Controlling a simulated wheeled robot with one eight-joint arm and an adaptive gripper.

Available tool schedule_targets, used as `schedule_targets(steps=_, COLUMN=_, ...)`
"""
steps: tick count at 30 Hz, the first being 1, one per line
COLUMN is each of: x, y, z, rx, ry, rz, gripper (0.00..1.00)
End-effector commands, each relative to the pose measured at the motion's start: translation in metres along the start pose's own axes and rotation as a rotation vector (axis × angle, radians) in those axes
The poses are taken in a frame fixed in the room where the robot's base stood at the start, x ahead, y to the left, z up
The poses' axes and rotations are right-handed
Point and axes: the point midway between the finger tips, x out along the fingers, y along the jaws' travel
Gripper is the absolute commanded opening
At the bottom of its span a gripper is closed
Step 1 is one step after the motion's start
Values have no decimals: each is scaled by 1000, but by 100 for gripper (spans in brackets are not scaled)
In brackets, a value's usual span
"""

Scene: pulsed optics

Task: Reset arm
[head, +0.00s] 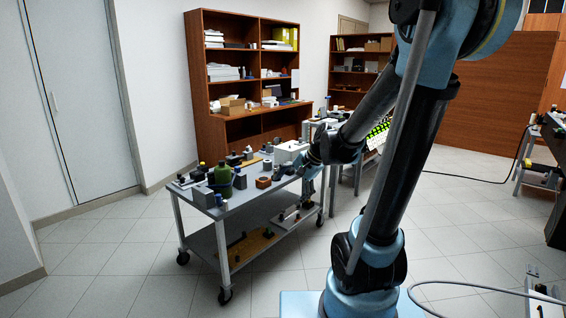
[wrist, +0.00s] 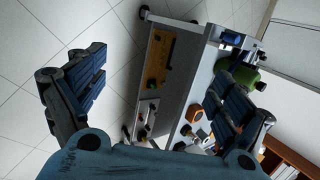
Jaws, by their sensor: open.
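My gripper (wrist: 158,82) is open and empty in the wrist view. Its two dark blue padded fingers stand wide apart, one at the left and one at the right. The cart shows between and beyond them, and the right finger overlaps the view of the cart's top. In the head view my arm rises at the right and bends down to the cart's right end. The gripper is small and dark there, and its fingers are hard to make out. I cannot tell how far it is from the items on the cart.
A grey wheeled cart (head: 246,197) carries many small parts, a green bottle (head: 223,178) and a brown block (head: 263,182). A yellow-brown plate (head: 250,246) lies on its lower shelf. Wooden bookshelves (head: 234,128) stand behind. Tiled floor at the left is clear. A cable crosses the floor at right.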

Motion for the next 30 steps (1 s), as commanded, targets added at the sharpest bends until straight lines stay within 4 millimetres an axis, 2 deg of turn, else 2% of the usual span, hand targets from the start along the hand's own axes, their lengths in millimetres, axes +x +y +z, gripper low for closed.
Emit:
schedule_targets(steps=6, x=-28, y=49, z=12, rx=-159, ry=55, rz=91, gripper=92)
schedule_targets(steps=15, x=-58, y=117, z=28, rx=-373, ry=104, rz=235, gripper=92)
schedule_targets(steps=24, x=-79, y=187, z=44, rx=-574, ry=118, rz=392, gripper=92)
schedule_targets(steps=30, x=-88, y=223, z=52, rx=-679, ry=111, rz=481, gripper=92)
